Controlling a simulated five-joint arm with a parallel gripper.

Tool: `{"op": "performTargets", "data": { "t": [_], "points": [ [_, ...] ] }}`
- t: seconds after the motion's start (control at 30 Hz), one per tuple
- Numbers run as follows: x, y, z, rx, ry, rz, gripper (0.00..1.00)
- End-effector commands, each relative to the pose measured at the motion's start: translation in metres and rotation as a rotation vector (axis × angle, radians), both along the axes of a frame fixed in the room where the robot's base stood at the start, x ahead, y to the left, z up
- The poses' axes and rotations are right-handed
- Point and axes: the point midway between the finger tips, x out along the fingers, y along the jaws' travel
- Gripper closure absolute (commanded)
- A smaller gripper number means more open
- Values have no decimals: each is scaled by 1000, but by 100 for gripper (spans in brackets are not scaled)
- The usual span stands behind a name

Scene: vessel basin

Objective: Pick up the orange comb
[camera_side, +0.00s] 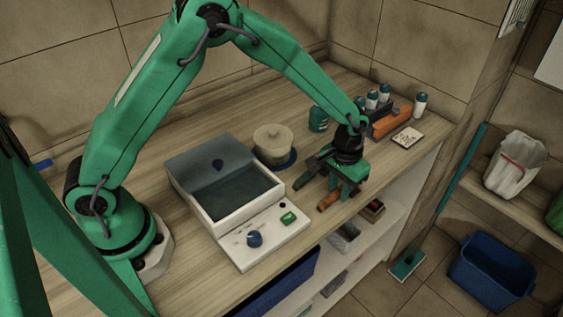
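My gripper (325,187) points down over the front right part of the wooden counter. Its green fingers are spread apart. A small orange-brown piece (328,201) lies on the counter near the front edge, just below and between the fingers. It may be the orange comb, but its teeth are too small to make out. The gripper does not appear to hold it, though the fingers hide part of the space around it.
A white basin unit (272,238) with a blue knob and green button stands left of my gripper. A beige lidded pot (273,140) stands behind. Several bottles (420,104) and a small white card (408,138) are at the back right. The counter's front edge (385,188) is close.

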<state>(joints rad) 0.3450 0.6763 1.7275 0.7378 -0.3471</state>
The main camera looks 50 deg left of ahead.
Motion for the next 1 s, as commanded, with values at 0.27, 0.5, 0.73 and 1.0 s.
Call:
{"op": "performTargets", "data": {
  "t": [0.27,0.5,0.73,1.0],
  "points": [
    [0,0,0,0,0,0,100],
    [0,0,3,0,-1,0,100],
    [1,0,21,-1,-4,0,100],
    [-17,-15,54,-1,-2,-5,100]
  ]
}}
